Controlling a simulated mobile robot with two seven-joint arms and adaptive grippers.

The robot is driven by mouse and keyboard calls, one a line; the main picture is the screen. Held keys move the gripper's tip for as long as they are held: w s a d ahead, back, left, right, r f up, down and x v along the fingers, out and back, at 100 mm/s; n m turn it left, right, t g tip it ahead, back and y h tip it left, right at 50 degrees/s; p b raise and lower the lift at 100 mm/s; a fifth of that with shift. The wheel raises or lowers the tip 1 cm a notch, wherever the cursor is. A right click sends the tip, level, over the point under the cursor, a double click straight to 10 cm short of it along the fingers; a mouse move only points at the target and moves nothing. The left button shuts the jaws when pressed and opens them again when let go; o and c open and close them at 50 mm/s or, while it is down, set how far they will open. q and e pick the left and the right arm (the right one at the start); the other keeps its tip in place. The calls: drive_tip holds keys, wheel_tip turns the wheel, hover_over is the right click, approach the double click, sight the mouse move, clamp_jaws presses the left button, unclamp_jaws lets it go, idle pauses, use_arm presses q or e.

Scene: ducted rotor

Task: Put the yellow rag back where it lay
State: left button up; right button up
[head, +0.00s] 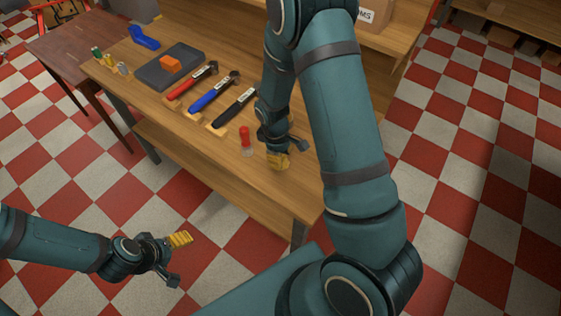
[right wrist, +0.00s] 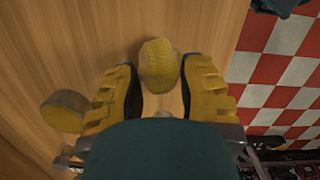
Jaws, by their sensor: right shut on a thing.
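The yellow rag (right wrist: 160,65) is a small, rough-textured bundle between the two yellow-padded fingers of my right gripper (right wrist: 163,92) in the right wrist view. The gripper is shut on it, over bare wooden tabletop. In the head view my right gripper (head: 279,160) is low at the workbench's near right part, just right of a red-topped object (head: 245,138). The rag cannot be told apart from the yellow fingers there. My left gripper (head: 180,243) hangs over the floor, left of and in front of the bench; its finger gap is not clear.
The wooden workbench (head: 185,125) holds a dark tray with an orange block (head: 170,63), a blue object (head: 145,37), and red, blue and black tools (head: 236,107). A round tan object (right wrist: 65,110) is left of my right fingers. The bench's edge is close on their right.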

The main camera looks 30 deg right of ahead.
drive_tip(key=shift+f, duration=1.5)
drive_tip(key=shift+f, duration=0.2)
drive_tip(key=o, duration=1)
drive_tip(key=shift+o, duration=0.2)
drive_tip(key=shift+r, duration=0.15)
